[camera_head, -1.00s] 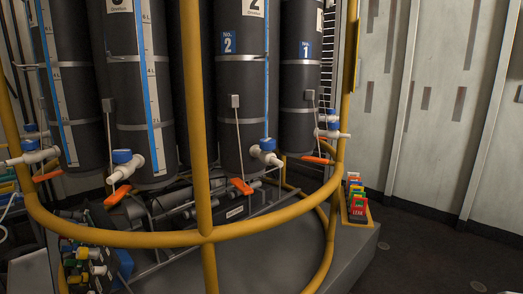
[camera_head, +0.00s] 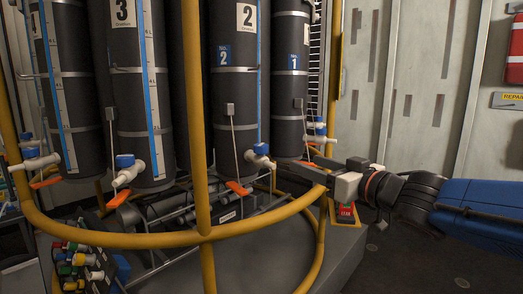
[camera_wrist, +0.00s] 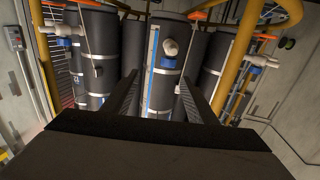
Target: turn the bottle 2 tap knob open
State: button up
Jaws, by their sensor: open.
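Bottle 2 (camera_head: 232,100) is a tall dark cylinder with a blue "No. 2" label. Its tap (camera_head: 262,161) is white with a blue top knob (camera_head: 261,149), low on its front right. An orange lever (camera_head: 238,188) hangs on a rod to its left. My gripper (camera_head: 306,167) reaches in from the right, open and empty, its fingers right of the tap and apart from it. In the wrist view, which looks upside down, the tap (camera_wrist: 170,47) with its blue knob (camera_wrist: 168,63) appears beyond the spread fingers, between them.
A yellow rail hoop (camera_head: 260,222) and its upright post (camera_head: 202,120) stand in front of the bottles. Bottle 1 (camera_head: 289,100) is at right, bottle 3 (camera_head: 130,90) at left, each with a similar tap. Floor at right is open.

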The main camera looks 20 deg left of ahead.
aim_at(266, 150)
jog(key=shift+n+g+y, duration=0.3)
jog(key=x, duration=1.2)
jog(key=s+x, duration=0.1)
jog(key=x, duration=0.5)
jog(key=shift+a+r, duration=0.2)
jog(key=shift+a, duration=0.3)
jog(key=c, duration=1.1)
